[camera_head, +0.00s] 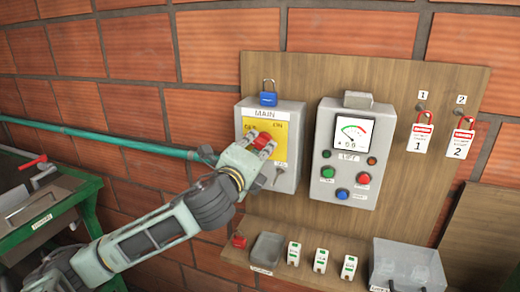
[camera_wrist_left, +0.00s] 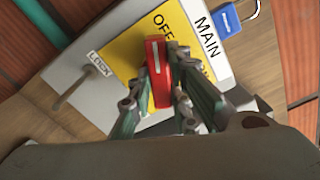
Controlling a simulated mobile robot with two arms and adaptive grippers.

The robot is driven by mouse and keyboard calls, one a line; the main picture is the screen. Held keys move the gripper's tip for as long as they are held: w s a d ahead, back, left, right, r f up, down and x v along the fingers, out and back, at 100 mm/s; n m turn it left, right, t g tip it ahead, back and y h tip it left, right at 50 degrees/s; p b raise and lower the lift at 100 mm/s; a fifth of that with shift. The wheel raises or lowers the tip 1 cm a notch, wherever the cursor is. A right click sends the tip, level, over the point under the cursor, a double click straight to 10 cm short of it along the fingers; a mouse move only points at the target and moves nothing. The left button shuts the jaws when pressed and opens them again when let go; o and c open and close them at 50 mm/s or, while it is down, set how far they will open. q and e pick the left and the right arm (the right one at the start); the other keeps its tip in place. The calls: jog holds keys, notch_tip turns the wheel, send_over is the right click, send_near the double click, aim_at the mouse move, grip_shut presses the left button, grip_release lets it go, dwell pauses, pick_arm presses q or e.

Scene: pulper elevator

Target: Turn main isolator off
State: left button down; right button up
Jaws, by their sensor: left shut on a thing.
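The main isolator is a grey box (camera_head: 283,181) with a MAIN label and a yellow plate (camera_head: 282,127) marked OFF and ON, fixed to the wooden board. Its red handle (camera_wrist_left: 158,72) stands on the yellow plate; it also shows in the head view (camera_head: 263,141). My left gripper (camera_wrist_left: 172,88) is shut on the red handle, with fingers on either side of it. In the head view the left gripper (camera_head: 258,147) covers the lower left of the plate. A blue padlock (camera_head: 268,98) hangs at the top of the box. My right gripper is not in view.
The lift box (camera_head: 326,195) with a dial and several buttons is to the right. Two tagged padlocks (camera_head: 419,138) (camera_head: 459,143) hang farther right.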

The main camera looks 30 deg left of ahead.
pick_arm(q)
jog(key=n, duration=0.5)
jog(key=shift+r, duration=0.1)
dwell(0.4)
jog(key=shift+r, duration=0.1)
jog(key=c, duration=2)
grip_release()
jog(key=o, duration=0.4)
jog(key=shift+w, duration=0.1)
jog(key=shift+c, duration=0.2)
